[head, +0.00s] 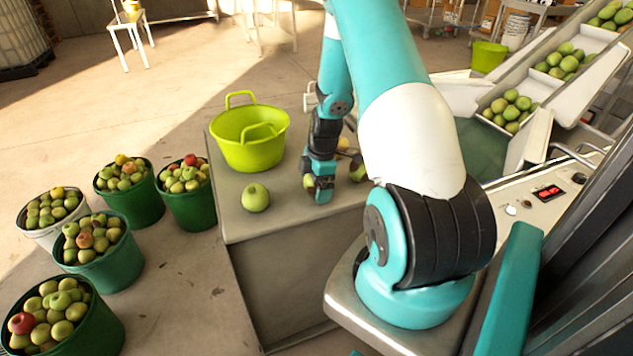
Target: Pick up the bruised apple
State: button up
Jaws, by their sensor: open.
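Several apples lie on the grey table (235,229). A plain green apple (255,197) sits near the front left, apart from my gripper. My gripper (319,192) points down, low over the table, and is open. A green apple (309,182) shows partly at its left side, overlapped by the fingers; I cannot tell if they touch. Another green apple (357,171) lies to its right, partly hidden by my arm. A yellowish apple (343,145) shows behind the gripper. No bruise is clear on any of them at this size, so I cannot tell which is the bruised one.
A lime-green tub (250,152) stands at the table's back left. Green buckets (190,208) and a white one (45,232), full of apples, stand on the floor at left. A chute (545,85) with apples and a control panel (545,195) are at right.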

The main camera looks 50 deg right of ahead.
jog(key=c, duration=1.1)
jog(key=shift+o, duration=0.2)
jog(key=shift+r, duration=0.1)
notch_tip(320, 180, up, 20)
jog(key=shift+b, duration=0.3)
